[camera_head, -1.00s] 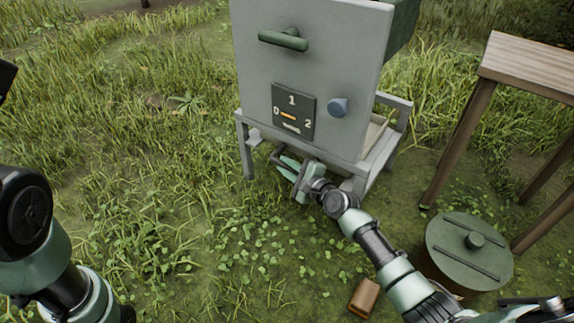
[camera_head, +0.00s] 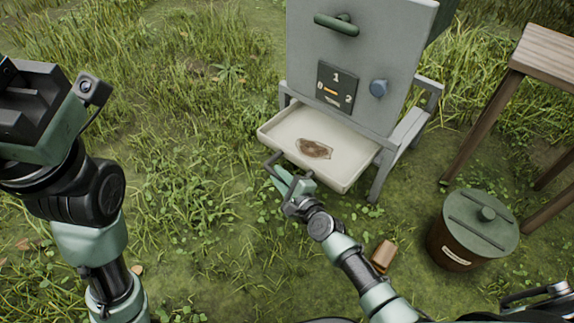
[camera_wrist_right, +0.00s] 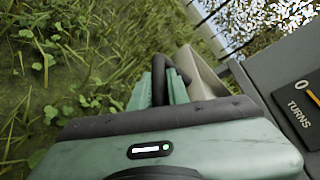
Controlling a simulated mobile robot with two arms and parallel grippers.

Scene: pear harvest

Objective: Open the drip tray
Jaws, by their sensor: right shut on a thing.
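The drip tray (camera_head: 345,165) is a shallow cream tray pulled out from under the grey machine (camera_head: 362,55), with a brown stain on its floor. Its pale side also shows in the right wrist view (camera_wrist_right: 204,78). My right gripper (camera_head: 281,172) is at the tray's front, shut on the dark tray handle (camera_wrist_right: 183,62), which is mostly hidden by the fingers. My left gripper (camera_head: 35,105) is raised at the far left, away from the tray, and its fingers cannot be made out clearly.
A lidded brown bucket (camera_head: 453,250), a small brown block (camera_head: 384,255) and a wooden table (camera_head: 545,50) stand to the right. Grass left of the tray is clear.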

